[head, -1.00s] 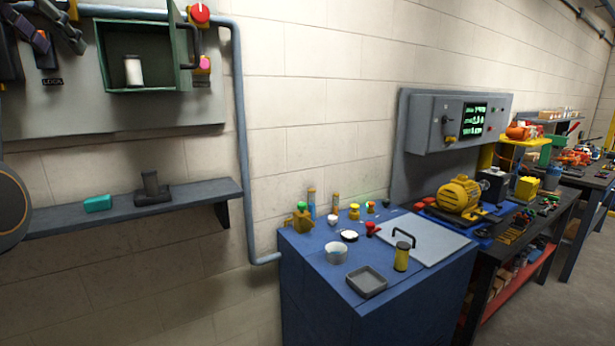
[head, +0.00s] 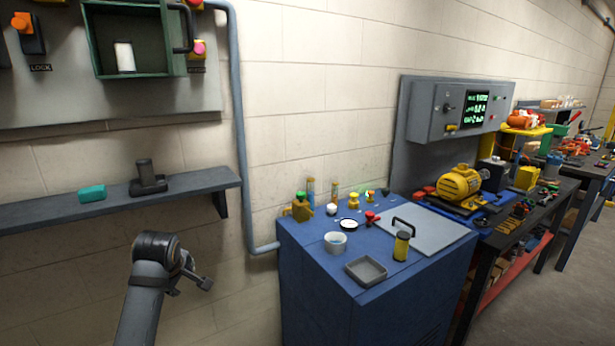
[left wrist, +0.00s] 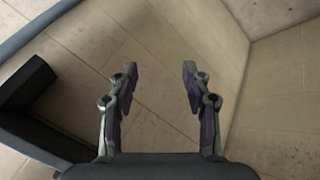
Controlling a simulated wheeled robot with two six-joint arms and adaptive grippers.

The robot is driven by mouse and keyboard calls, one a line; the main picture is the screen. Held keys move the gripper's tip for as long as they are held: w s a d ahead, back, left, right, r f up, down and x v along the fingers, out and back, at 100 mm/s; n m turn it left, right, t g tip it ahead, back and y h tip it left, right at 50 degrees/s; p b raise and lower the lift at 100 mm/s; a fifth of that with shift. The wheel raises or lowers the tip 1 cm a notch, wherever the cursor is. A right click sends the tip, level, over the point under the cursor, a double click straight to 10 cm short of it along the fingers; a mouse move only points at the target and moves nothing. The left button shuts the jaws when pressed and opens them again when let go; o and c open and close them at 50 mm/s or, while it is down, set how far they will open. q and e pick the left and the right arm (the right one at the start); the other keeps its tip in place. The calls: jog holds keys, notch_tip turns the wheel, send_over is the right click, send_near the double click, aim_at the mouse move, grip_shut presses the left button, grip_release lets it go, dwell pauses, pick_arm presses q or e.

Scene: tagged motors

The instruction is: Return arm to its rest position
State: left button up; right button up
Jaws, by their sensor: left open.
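My left arm comes up from the bottom edge at the lower left of the head view. Its left gripper (head: 206,283) shows small and partly hidden behind the dark wrist joint, in front of the bare wall and below the shelf. In the left wrist view the gripper (left wrist: 159,72) has its two fingers spread wide apart, with nothing between them. My right gripper is not in view.
A wall shelf (head: 60,211) above the arm holds a teal block (head: 92,193) and a dark part (head: 147,179). A blue cabinet (head: 310,285) with small items and a grey tray (head: 367,270) stands to the right. A grey pipe (head: 240,110) runs between.

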pick_arm(q)
jog(key=s+d+f+m+g, duration=0.2)
jog(key=s+d+f+m, duration=0.2)
jog(key=s+f+m, duration=0.75)
jog(key=s+d+f+m+h, duration=0.1)
jog(key=s+f, duration=0.2)
jog(key=s, duration=0.4)
jog(key=s+d+f+m+g, duration=0.1)
jog(key=s+f+m, duration=0.15)
jog(key=s, duration=0.35)
jog(key=s+d+f+m+h, duration=0.1)
jog(key=s+f, duration=0.2)
jog(key=s, duration=0.4)
jog(key=s+a+f+g, duration=0.1)
jog(key=s+f, duration=0.1)
jog(key=f, duration=1.2)
jog(key=s+a+f+g, duration=0.1)
jog(key=a+f, duration=0.1)
jog(key=f, duration=1.3)
jog(key=s+f+n, duration=0.1)
jog(key=s+f, duration=1.2)
jog(key=s, duration=0.4)
jog(key=shift+s+a+f+g, duration=0.15)
jog(key=shift+s+a+g, duration=0.05)
jog(key=shift+g, duration=0.1)
